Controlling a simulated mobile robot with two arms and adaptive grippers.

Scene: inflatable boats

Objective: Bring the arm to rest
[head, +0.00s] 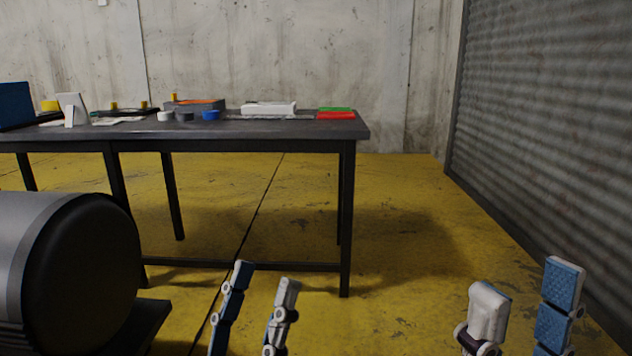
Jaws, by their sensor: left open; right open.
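My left gripper (262,275) shows at the bottom of the head view, left of the middle. Its two fingers stand apart and point upward, with nothing between them. My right gripper (525,284) shows at the bottom right. Its fingers are also spread apart and empty. Both grippers appear over the yellow floor, in front of the table and touching nothing that I can see. The rest of both arms is out of view below the frame.
A dark table (262,131) stands ahead on the left, holding a red block (336,115), a white device (269,108), a blue roll (210,115) and other small items. A large dark cylinder (85,270) is at lower left. A corrugated shutter (550,120) closes the right. Yellow floor (410,230) between is clear.

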